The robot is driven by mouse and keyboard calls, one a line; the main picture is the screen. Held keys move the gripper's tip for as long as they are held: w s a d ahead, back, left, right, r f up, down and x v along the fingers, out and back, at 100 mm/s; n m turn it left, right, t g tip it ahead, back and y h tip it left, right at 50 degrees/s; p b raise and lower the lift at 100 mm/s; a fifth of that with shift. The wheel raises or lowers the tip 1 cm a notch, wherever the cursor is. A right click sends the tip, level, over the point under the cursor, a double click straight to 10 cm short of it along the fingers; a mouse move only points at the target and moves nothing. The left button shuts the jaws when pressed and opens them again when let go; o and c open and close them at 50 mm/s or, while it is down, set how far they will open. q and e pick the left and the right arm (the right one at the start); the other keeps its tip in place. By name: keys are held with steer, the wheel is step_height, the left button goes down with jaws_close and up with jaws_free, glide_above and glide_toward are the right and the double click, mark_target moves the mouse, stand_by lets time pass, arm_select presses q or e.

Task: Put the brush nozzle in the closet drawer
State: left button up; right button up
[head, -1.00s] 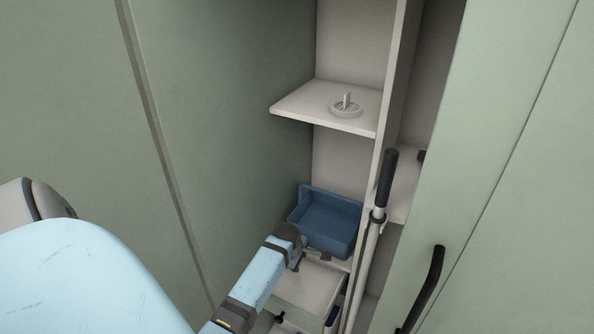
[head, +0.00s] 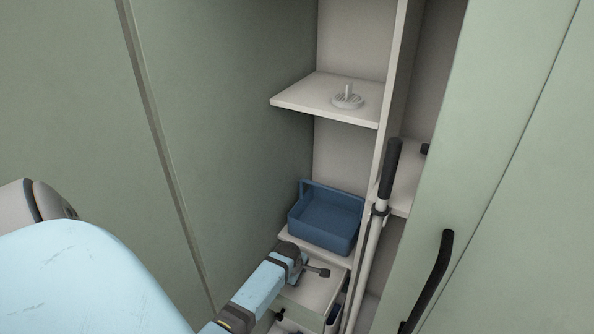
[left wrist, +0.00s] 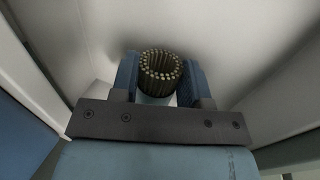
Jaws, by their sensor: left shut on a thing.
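The brush nozzle (left wrist: 160,72) shows in the left wrist view as a round ring of tan bristles. It sits between the two blue finger pads of my left gripper (left wrist: 158,82), which is shut on it. My right gripper is in neither view.
A blue bin (head: 328,218) stands just above the drawer. A round slotted piece (head: 347,99) lies on the upper shelf (head: 310,99). A pole with a black grip (head: 390,170) leans just right of the drawer. A green door with a black handle (head: 436,275) is further right.

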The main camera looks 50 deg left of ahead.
arm_select(q)
steer(key=o, duration=0.9)
steer(key=shift+f, duration=0.1)
steer(key=p+v, duration=0.3)
steer(key=v, duration=0.9)
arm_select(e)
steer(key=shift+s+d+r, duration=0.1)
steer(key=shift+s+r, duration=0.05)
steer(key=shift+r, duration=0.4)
